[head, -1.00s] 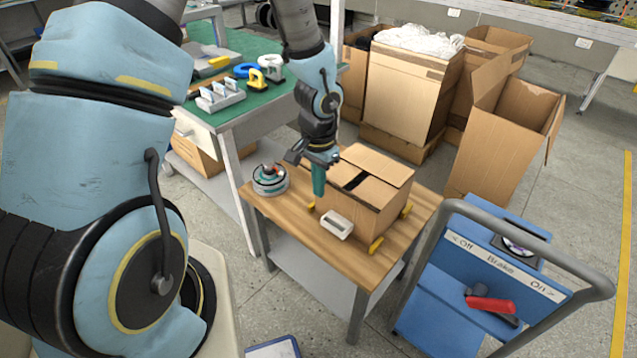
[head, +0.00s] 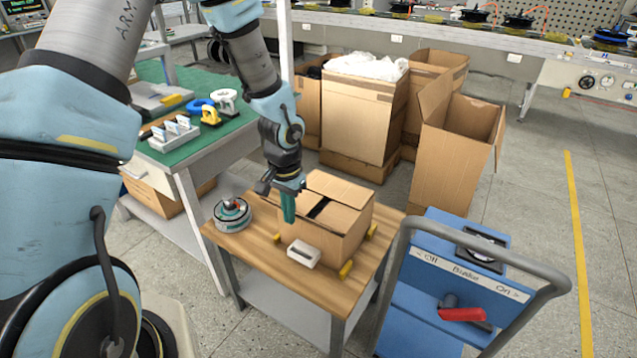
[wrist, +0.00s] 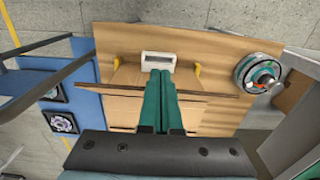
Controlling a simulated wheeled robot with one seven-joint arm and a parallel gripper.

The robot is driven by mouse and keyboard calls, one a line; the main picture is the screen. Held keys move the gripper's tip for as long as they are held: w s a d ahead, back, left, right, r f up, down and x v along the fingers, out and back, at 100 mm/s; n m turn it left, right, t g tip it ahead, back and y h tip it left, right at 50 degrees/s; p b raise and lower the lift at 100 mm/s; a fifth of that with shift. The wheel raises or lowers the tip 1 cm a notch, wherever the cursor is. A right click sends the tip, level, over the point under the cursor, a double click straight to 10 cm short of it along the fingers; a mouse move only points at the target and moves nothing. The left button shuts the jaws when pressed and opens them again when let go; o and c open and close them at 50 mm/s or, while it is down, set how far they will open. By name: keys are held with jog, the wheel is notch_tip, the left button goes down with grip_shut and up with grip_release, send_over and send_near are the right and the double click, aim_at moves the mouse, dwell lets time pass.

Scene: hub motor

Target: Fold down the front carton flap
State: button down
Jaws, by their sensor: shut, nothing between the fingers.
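The cardboard carton (head: 346,247) stands on the small wooden table. In the head view its top is mostly covered by flaps (head: 341,187), with a dark gap between them. My gripper (head: 289,218) points down at the carton's left side, its teal fingers shut and empty. In the wrist view the shut fingers (wrist: 160,78) cross a thin brown flap edge (wrist: 205,95) seen nearly edge-on. I cannot tell whether they touch it. The front flap's exact angle is unclear, as the gripper partly hides that side.
On the wooden table (head: 262,262) are a white block-like holder (head: 303,253), a round hub motor (head: 232,214) at left and yellow stops (head: 346,269) by the carton. A blue cart (head: 440,300) stands at right. Tall cartons (head: 362,112) stand behind.

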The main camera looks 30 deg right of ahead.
jog(key=shift+w+d+p, duration=0.15)
jog(key=shift+w+d, duration=0.25)
jog(key=shift+d, duration=0.35)
jog(key=shift+w+d+p, duration=0.1)
jog(key=shift+w+d, duration=0.35)
jog(key=shift+d, duration=0.3)
jog(key=shift+w+d+p, duration=0.15)
jog(key=shift+w+d, duration=0.25)
jog(key=shift+d, duration=0.35)
jog(key=shift+w+d+f, duration=0.1)
jog(key=shift+w+d, duration=0.25)
jog(key=shift+d, duration=0.25)
jog(key=shift+w+d+f, duration=0.1)
jog(key=shift+w+d, duration=0.2)
jog(key=shift+d, duration=0.3)
jog(key=w+d, duration=0.3)
jog(key=d, duration=0.2)
jog(key=shift+d+r, duration=0.2)
jog(key=shift+d, duration=0.05)
jog(key=shift+f+b, duration=1.8)
jog(key=shift+f, duration=0.8)
notch_tip(320, 180, up, 9)
jog(key=p, duration=0.5)
